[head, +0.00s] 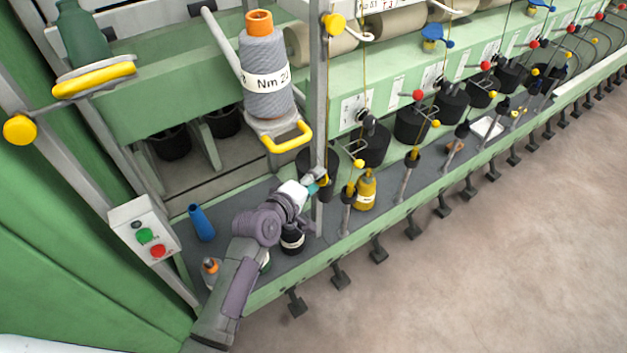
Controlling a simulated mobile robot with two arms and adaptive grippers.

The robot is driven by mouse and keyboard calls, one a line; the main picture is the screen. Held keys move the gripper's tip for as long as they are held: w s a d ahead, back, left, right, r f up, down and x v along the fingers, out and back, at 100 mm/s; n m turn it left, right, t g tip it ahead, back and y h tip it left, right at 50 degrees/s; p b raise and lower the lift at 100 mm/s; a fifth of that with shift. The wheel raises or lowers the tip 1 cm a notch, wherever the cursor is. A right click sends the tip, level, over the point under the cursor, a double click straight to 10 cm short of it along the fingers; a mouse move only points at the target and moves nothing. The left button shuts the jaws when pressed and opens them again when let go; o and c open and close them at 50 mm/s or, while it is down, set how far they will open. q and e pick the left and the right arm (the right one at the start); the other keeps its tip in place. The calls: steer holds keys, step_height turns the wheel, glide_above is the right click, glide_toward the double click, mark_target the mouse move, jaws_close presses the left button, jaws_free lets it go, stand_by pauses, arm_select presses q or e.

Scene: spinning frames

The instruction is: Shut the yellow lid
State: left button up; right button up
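No part is plainly a yellow lid, and I cannot tell which yellow part it is. A yellow loop handle (288,138) sticks out in front of the holder under a grey yarn cone (266,75). A thick yellow bar (95,80) sits below a green cone at the upper left. A yellow bottle (366,192) stands on the grey shelf. My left gripper (319,182) is at the upright metal post, below the loop handle and left of the bottle. Its fingers are small and partly hidden, so their opening is unclear. My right gripper is not in view.
The metal post (319,95) rises beside my gripper. A blue tube (201,223) and a dark pot (292,239) stand near my arm on the grey shelf. A switch box (146,232) is at left. Spindles and black cups line the frame rightward. The floor (470,270) is clear.

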arm_select(q)
steer(key=v, duration=1.2)
